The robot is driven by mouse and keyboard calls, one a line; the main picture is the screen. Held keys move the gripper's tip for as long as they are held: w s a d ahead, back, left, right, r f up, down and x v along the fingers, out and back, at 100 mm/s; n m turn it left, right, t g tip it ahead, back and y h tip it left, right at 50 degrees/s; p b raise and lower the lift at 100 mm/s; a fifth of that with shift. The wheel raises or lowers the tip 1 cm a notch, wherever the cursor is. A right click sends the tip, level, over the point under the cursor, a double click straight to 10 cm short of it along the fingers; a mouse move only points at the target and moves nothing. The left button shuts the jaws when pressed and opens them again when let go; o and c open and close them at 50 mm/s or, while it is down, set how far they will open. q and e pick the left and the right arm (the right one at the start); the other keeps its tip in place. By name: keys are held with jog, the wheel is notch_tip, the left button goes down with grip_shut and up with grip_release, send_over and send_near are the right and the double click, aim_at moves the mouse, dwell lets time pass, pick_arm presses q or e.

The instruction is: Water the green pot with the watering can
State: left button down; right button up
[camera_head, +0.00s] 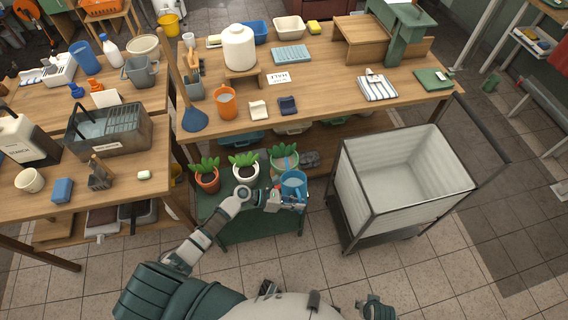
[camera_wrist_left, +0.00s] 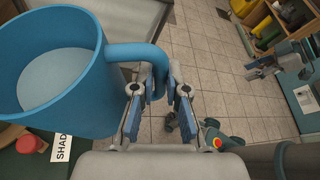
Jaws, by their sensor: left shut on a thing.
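The blue watering can (camera_head: 293,187) is in my left gripper (camera_head: 273,201), above the front right of a low green stand. In the left wrist view, the fingers (camera_wrist_left: 159,92) are shut on the handle of the can (camera_wrist_left: 75,75), with its open top and pale inside showing. The green pot (camera_head: 284,168) holds a leafy plant and stands just behind the can, partly hidden by it. A light blue part, seemingly the spout, shows over its leaves; I see no clear stream of water.
A terracotta pot (camera_head: 207,180) and a white pot (camera_head: 244,171) stand left of the green pot on the green stand (camera_head: 240,232). A white-lined cart (camera_head: 400,185) stands close on the right. A wooden workbench (camera_head: 330,95) rises behind.

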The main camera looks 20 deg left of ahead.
pick_arm(q)
jog(key=shift+r, duration=0.15)
dwell(0.3)
jog(key=shift+w+r+p, duration=0.1)
jog(key=shift+r+p, duration=0.45)
jog(key=shift+p, duration=0.3)
dwell(0.8)
jog(key=shift+w+a+r+n+p, duration=0.1)
jog(key=shift+r+n+p, duration=0.3)
jog(key=shift+r+p, duration=0.25)
jog(key=shift+f, duration=0.3)
jog(key=shift+f+m, duration=0.3)
jog(key=shift+f, duration=0.5)
jog(key=shift+b, duration=0.3)
